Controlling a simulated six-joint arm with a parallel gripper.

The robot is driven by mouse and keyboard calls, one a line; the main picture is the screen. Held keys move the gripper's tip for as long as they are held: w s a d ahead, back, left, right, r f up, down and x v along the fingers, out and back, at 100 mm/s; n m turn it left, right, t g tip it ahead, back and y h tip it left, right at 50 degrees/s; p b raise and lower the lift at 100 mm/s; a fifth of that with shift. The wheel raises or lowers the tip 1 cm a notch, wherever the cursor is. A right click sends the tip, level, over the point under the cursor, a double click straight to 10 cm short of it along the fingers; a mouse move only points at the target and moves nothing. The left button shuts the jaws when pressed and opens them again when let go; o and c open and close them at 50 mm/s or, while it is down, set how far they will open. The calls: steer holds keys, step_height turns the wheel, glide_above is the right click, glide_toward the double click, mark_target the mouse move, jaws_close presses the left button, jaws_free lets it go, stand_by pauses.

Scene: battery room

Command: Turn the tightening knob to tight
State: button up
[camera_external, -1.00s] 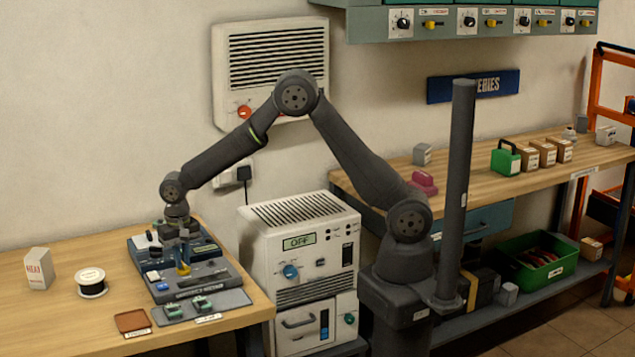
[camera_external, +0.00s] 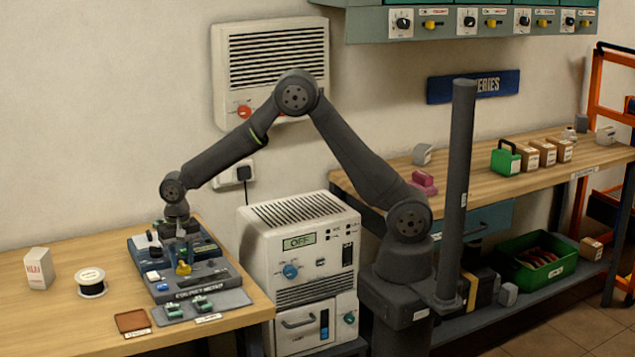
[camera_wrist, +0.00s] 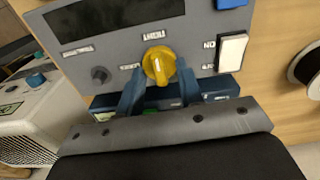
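The yellow knob (camera_wrist: 158,65) sits on the grey panel of a device in the wrist view, its long grip running roughly up and down in the picture, slightly tilted. Small labels stand above it and to its left, too blurred to read surely. In the external view the knob (camera_external: 183,268) shows on the device on the left table. My gripper (camera_wrist: 159,75) is at the knob, one blue-grey finger on each side. The fingers are apart, and small gaps seem to show between them and the knob. My gripper (camera_external: 181,252) points down in the external view.
A grey mat (camera_external: 235,300) with green parts lies in front. A wire spool (camera_external: 91,283) and a white box (camera_external: 39,268) stand left.

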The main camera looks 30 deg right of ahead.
mark_target(183, 263)
step_height(183, 263, up, 18)
steer(key=shift+f, duration=0.25)
stand_by(0.3)
steer(key=shift+f, duration=0.1)
stand_by(0.4)
step_height(183, 263, down, 17)
steer(key=shift+f, duration=0.15)
stand_by(0.5)
steer(key=shift+f, duration=0.1)
steer(key=n, duration=0.7)
step_height(183, 263, up, 10)
stand_by(2.4)
steer(key=shift+o, duration=0.5)
